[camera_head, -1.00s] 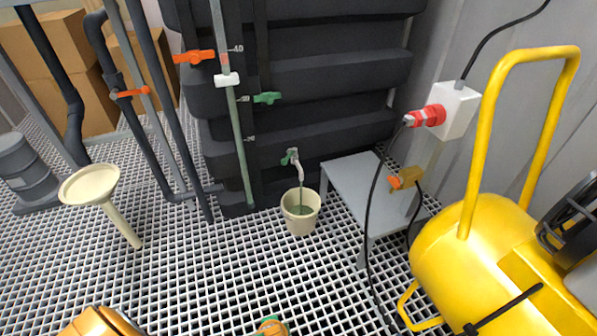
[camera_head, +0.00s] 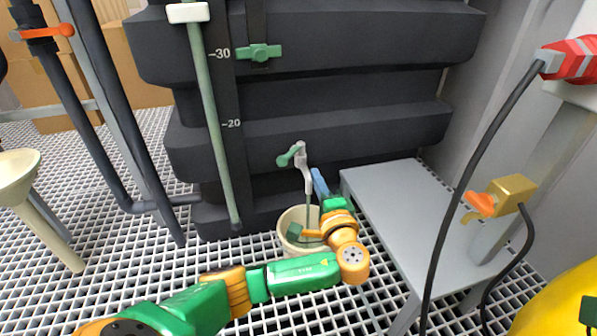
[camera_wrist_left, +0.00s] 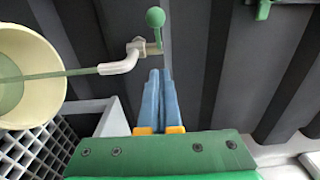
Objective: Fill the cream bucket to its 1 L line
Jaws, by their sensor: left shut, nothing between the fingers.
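The cream bucket (camera_head: 284,226) stands on the floor grating below the tap, partly hidden by my left arm. The tap (camera_head: 303,163) has a green handle (camera_head: 291,153), and a thin stream runs from its spout into the bucket. In the left wrist view the bucket (camera_wrist_left: 48,62) holds greenish liquid; I cannot make out the 1 L line. The tap (camera_wrist_left: 122,62) and its round green handle end (camera_wrist_left: 155,17) lie just beyond my fingertips. My left gripper (camera_head: 317,176) is shut and empty, right of the spout; its blue fingers also show in the wrist view (camera_wrist_left: 157,78). My right gripper is out of view.
A dark ribbed tank (camera_head: 330,80) rises behind the tap, with a sight tube (camera_head: 208,110) and a green valve (camera_head: 260,53). A grey bench (camera_head: 405,200) stands close on the right, near a hanging black cable (camera_head: 470,165). A cream funnel (camera_head: 15,175) is at left.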

